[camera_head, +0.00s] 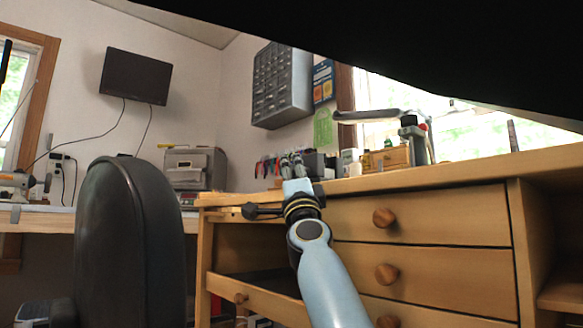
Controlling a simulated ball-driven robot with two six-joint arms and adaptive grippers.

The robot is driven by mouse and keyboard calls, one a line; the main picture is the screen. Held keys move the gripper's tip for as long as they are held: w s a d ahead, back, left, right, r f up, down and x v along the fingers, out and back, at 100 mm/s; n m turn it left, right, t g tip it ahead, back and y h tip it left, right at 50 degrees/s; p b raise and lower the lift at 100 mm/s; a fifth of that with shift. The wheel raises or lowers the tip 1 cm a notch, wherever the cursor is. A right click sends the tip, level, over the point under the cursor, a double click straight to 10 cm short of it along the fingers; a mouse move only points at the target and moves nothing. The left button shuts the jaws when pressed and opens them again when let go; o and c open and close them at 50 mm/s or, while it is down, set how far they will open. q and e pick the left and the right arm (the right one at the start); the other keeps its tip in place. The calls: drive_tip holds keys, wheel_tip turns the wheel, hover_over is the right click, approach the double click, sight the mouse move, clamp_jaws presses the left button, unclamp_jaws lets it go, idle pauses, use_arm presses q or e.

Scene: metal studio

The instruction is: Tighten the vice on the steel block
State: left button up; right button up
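I cannot make out the vice or the steel block in the head view. My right arm, pale blue, rises from the bottom middle toward the left end of the wooden bench. My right gripper (291,163) is small at its far end, in front of the bench top's back area. Its fingers blend with the dark clutter behind, so I cannot tell whether they are open or shut, or whether they touch anything. My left gripper is not in view.
A wooden drawer bench (435,217) fills the right. A black chair back (130,240) stands at the left. Several small items and a wooden box (390,158) are at the back. A large black shape covers the top right.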

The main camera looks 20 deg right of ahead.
drive_tip(key=o, duration=0.4)
drive_tip(key=shift+w+d+f, duration=0.1)
drive_tip(key=shift+f, duration=0.05)
drive_tip(key=v, duration=1.2)
drive_tip(key=shift+o, duration=0.2)
